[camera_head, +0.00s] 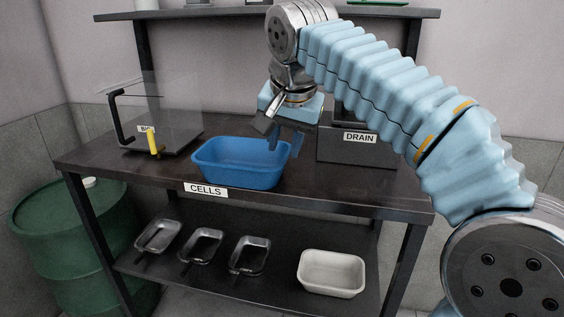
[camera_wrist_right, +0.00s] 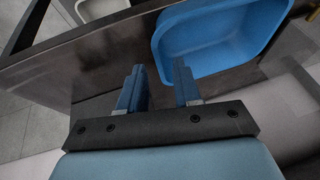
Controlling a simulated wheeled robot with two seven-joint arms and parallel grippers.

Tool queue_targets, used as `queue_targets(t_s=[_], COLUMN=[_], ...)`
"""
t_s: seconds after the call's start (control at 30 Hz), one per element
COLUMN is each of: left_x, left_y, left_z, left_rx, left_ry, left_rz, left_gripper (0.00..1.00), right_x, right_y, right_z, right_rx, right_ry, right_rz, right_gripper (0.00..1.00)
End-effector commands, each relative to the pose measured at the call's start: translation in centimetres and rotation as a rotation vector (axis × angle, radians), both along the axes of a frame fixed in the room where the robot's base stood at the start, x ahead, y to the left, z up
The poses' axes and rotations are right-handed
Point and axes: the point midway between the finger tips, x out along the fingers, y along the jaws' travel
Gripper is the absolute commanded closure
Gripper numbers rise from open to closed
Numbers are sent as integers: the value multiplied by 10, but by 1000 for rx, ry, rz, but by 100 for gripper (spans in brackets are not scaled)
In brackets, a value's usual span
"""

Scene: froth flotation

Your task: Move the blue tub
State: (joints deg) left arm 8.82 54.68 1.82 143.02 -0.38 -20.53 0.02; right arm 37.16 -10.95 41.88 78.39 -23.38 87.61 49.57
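The blue tub (camera_head: 240,172) stands upright and empty-looking on the dark bench top, behind the CELLS label. My right gripper (camera_head: 285,138) points down at the tub's back right corner. One finger appears over the tub side and the other outside it. In the right wrist view, the gripper (camera_wrist_right: 158,88) is open, with its fingers apart. There the tub (camera_wrist_right: 212,40) lies beyond the fingertips, and its near rim shows partly between them and partly behind one finger. I cannot tell whether they touch. My left gripper is in neither view.
A grey DRAIN box (camera_head: 358,151) stands right of the tub. A clear-sided box (camera_head: 160,128) with a black handle and yellow part stands left. A white tub (camera_head: 331,273) and several metal trays (camera_head: 202,246) lie on the lower shelf. A green drum (camera_head: 75,240) stands left.

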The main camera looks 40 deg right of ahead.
Motion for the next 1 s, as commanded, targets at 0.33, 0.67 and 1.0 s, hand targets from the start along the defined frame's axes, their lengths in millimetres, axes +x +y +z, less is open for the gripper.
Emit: queue_targets(t_s=[0.33,0.67,1.0], left_x=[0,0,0], left_y=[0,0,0], left_z=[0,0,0], left_rx=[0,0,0], left_ry=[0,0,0], left_rz=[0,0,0], left_gripper=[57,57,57], right_x=[24,31,31], right_y=[-11,-14,-14], right_z=[-56,-73,-72], right_rx=[1,1,1], right_ry=[2,-1,-1], right_rz=[0,0,0], right_gripper=[67,67,87])
